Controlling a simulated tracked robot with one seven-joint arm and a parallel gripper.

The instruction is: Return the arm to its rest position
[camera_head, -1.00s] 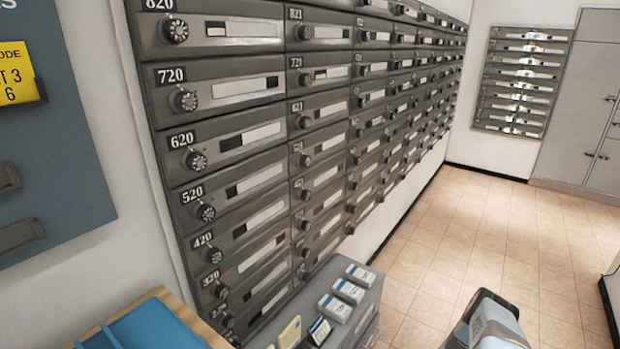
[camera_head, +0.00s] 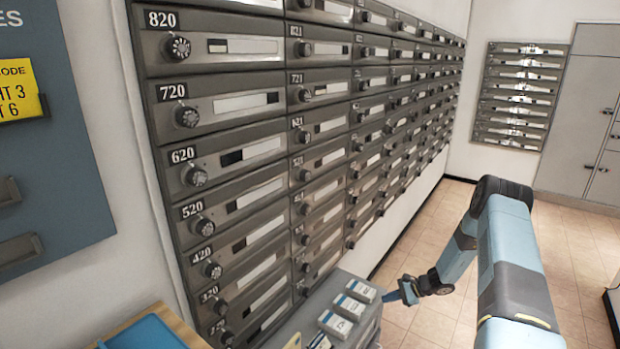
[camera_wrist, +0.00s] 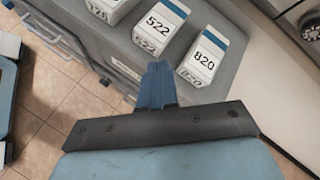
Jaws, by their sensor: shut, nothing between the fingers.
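My arm reaches in from the right side of the head view and bends down toward the cabinet. My gripper (camera_head: 404,291) is just right of the grey cabinet (camera_head: 371,330) that carries the small boxes. In the wrist view my gripper (camera_wrist: 157,70) is shut, with its blue fingers together and nothing between them. The white-and-blue box labelled 820 (camera_wrist: 207,57) and the box labelled 522 (camera_wrist: 160,25) appear beyond the fingertips in that view. I cannot tell the exact gap between the fingers and the cabinet.
A wall of numbered mailboxes (camera_head: 240,103) runs along the left and back. A blue tray (camera_head: 150,334) is at the lower left. Another mailbox bank (camera_head: 518,95) and grey lockers (camera_head: 592,120) stand at the far right.

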